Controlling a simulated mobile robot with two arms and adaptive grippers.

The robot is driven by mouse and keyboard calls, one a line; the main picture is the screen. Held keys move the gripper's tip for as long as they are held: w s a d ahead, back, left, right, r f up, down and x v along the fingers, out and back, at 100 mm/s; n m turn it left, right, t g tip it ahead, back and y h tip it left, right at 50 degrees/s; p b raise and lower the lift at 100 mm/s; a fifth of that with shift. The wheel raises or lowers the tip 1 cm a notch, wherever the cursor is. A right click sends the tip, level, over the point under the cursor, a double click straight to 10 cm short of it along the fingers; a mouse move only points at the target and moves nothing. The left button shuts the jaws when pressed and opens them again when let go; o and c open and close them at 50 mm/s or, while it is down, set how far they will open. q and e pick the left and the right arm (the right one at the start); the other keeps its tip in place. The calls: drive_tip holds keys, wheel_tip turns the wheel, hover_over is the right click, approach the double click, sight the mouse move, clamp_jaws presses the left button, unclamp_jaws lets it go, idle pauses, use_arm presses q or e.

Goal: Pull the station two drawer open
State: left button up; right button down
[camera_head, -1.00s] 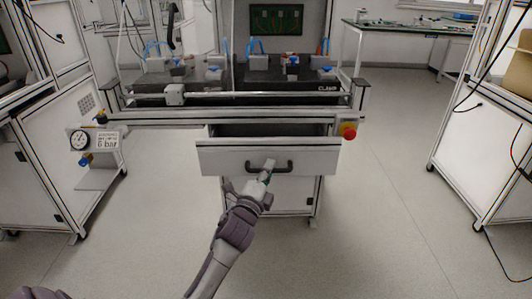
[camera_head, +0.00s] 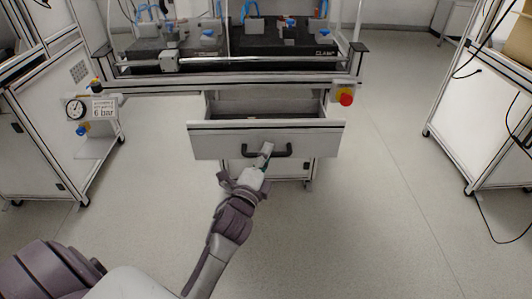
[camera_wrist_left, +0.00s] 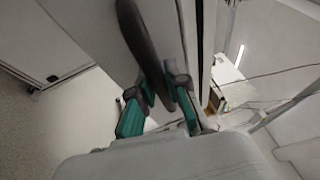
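The drawer (camera_head: 215,143) under the bench of the middle station is pulled partly out, and its dark inside shows behind the white front. Its black bar handle (camera_head: 286,151) is on the front panel. My left gripper (camera_head: 265,151) is at the middle of the handle. In the left wrist view the teal-padded fingers (camera_wrist_left: 160,90) lie on either side of the dark handle bar (camera_wrist_left: 138,35) and look closed on it. The fingertips partly hide the handle in the head view. My right gripper is not in view.
A red emergency button (camera_head: 346,97) sits at the bench's right edge, above the drawer. A pressure gauge (camera_head: 75,109) is on the left cabinet. Another white cabinet (camera_head: 470,125) stands at the right. The floor (camera_head: 370,230) in front is clear.

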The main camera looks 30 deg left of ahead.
use_arm(q)
drive_tip(key=shift+o, duration=0.7)
drive_tip(key=v, duration=1.2)
drive_tip(key=shift+a, duration=0.1)
